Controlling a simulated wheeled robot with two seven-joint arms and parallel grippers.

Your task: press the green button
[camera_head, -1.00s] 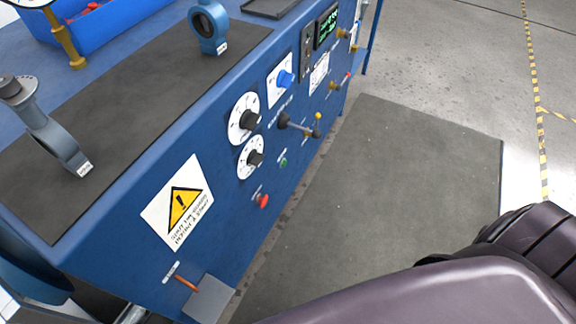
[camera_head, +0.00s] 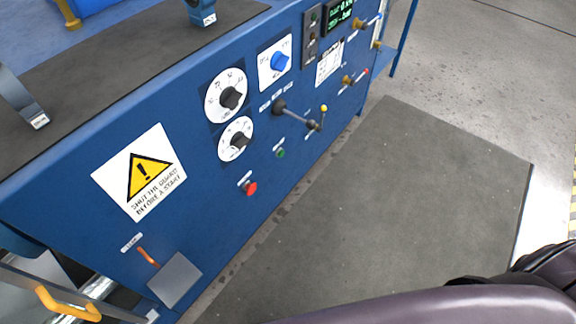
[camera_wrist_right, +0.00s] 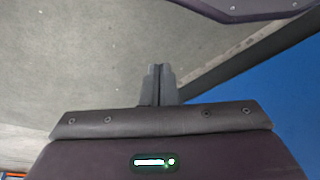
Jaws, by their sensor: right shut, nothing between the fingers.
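The green button (camera_head: 280,153) is a small round knob on the front panel of the blue bench (camera_head: 75,210). It sits up and to the right of a red button (camera_head: 250,188) and below a dark lever (camera_head: 297,115). Nothing touches the green button. My right gripper is out of the head view. In the right wrist view its fingers (camera_wrist_right: 158,82) are together and empty, with grey floor behind them and a blue surface to the right. My left gripper is in neither view.
Two white dials (camera_head: 227,96) and a blue selector knob (camera_head: 281,62) are on the panel near the button. Brass valves (camera_head: 348,80) stick out farther right. A grey plate (camera_head: 175,280) juts out low at the front. A grey mat (camera_head: 400,195) covers the clear floor.

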